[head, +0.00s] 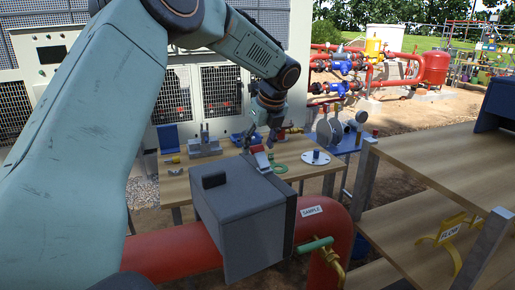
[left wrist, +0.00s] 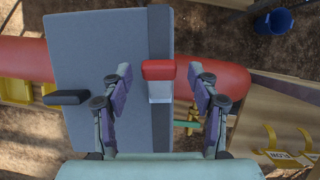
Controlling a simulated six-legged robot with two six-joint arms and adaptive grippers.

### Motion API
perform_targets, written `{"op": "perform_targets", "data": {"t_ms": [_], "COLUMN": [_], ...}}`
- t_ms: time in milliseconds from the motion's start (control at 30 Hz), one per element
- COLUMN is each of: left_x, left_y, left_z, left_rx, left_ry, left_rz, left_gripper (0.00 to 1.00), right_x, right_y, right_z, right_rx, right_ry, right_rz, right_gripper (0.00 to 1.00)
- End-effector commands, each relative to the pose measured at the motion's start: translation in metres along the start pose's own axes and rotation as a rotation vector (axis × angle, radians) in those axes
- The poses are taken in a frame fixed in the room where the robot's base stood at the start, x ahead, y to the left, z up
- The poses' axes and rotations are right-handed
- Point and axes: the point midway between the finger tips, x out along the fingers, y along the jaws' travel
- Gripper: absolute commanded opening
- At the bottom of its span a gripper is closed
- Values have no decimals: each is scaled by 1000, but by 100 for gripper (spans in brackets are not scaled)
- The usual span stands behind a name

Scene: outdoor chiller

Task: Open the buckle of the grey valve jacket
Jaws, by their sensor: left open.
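The grey valve jacket (head: 238,218) is a box-like cover around a red pipe (head: 172,252), with a dark strap along its right side. Its red buckle (head: 261,161) is on the top near the far edge. In the left wrist view the jacket (left wrist: 97,45) fills the left half, and the red buckle (left wrist: 158,70) has a pale piece (left wrist: 160,92) below it. My left gripper (head: 261,142) is just above the buckle. In the left wrist view its open fingers (left wrist: 166,78) stand on either side of the buckle, with gaps. My right gripper is not in view.
A dark block handle (head: 214,180) sticks up from the jacket. A brass valve with a green handle (head: 315,245) is right of it. A workbench (head: 180,187) with tools and fittings stands behind. Wooden shelves (head: 420,165) are at the right.

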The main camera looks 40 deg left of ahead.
Motion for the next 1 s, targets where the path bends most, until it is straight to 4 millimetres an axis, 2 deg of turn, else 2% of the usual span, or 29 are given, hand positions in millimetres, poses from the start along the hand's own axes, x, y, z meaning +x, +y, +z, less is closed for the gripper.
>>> {"op": "perform_targets", "data": {"t_ms": [200,567,1000], "left_x": [24,30,29], "left_y": [-1,-3,-3], "left_z": [1,4,4], "left_rx": [-2,-1,-1], "left_ry": [0,-1,-1], "left_rz": [1,0,-1], "left_gripper": [60,60,22], "right_x": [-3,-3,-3], "right_y": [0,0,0], "right_z": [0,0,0], "right_rx": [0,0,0], "right_ry": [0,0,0], "right_rz": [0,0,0], "right_gripper": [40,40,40]}}
